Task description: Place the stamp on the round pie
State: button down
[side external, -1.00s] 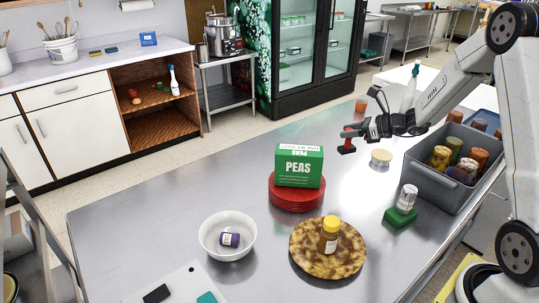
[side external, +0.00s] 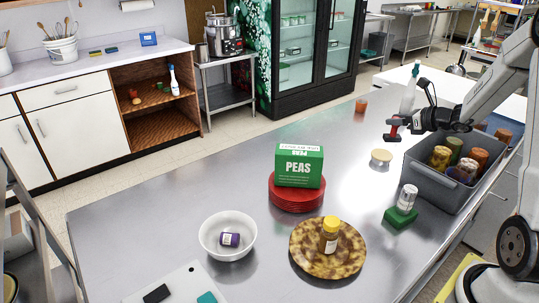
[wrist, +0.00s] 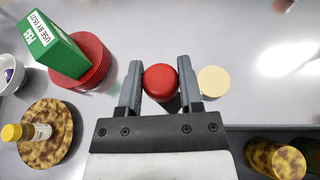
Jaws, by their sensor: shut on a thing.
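My gripper (side external: 398,128) is shut on the red stamp (side external: 393,127), held above the steel table. In the wrist view the stamp's round red top (wrist: 160,80) shows between the two fingers of my gripper (wrist: 160,84). A small pale round disc (side external: 381,159), which looks like the round pie, lies flat on the table, below the stamp in the side view. In the wrist view the pale disc (wrist: 213,81) shows just right of the right finger. The stamp is apart from it. The stamp's underside is hidden in the wrist view.
A grey bin (side external: 428,185) of jars stands at the right, with a can on a green block (side external: 400,217) before it. A peas box (side external: 299,165) stands on red plates (side external: 296,198). A mottled brown disc (side external: 301,262) carries a yellow-capped bottle. A white bowl (side external: 215,250) is further left.

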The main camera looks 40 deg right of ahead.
jog(key=s+d+m+h, duration=0.1)
jog(key=s+d, duration=0.1)
send_over(376, 150)
notch_tip(376, 150, down, 9)
jog(key=shift+s+a, duration=0.2)
jog(key=shift+a, duration=0.1)
dwell(0.5)
jog(key=shift+w, duration=0.1)
jog(key=shift+w+d+f, duration=0.1)
jog(key=shift+d+f, duration=0.05)
jog(key=shift+f, duration=1.55)
jog(key=shift+f, duration=0.15)
